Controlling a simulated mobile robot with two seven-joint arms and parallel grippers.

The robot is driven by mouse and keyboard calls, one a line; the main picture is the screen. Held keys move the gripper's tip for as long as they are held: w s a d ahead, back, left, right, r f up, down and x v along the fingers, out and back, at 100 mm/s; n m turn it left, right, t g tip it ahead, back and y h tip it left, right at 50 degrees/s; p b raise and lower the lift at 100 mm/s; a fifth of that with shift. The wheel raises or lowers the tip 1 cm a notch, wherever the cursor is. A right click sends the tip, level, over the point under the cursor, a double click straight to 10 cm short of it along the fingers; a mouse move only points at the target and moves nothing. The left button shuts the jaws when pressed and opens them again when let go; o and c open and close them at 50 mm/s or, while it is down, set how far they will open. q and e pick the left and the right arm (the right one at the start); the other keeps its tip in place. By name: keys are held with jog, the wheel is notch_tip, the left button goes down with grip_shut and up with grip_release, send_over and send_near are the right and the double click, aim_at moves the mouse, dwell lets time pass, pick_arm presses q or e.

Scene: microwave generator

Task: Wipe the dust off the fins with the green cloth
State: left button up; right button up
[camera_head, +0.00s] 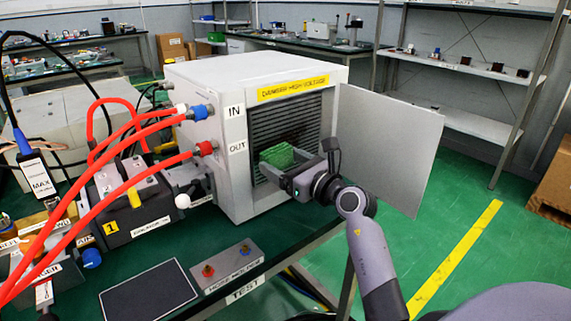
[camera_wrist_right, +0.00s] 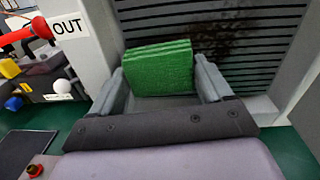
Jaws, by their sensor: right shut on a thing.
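The green cloth (camera_head: 284,156) is a folded pad held between the fingers of my right gripper (camera_head: 290,180), at the open front of the grey generator cabinet. My right gripper is shut on the cloth, which also shows in the right wrist view (camera_wrist_right: 160,68). The dark horizontal fins (camera_head: 290,118) fill the cabinet opening behind the cloth. In the right wrist view, dark brown dust (camera_wrist_right: 225,35) spreads over the fins above and right of the cloth. I cannot tell whether the cloth touches the fins. My left gripper is not in view.
The cabinet door (camera_head: 385,145) stands open to the right of my right gripper. Red hoses (camera_head: 110,195) run to the IN and OUT ports on the left. A button box (camera_head: 228,265) and a black mat (camera_head: 148,290) lie on the green table in front.

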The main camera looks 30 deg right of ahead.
jog(key=shift+w, duration=0.7)
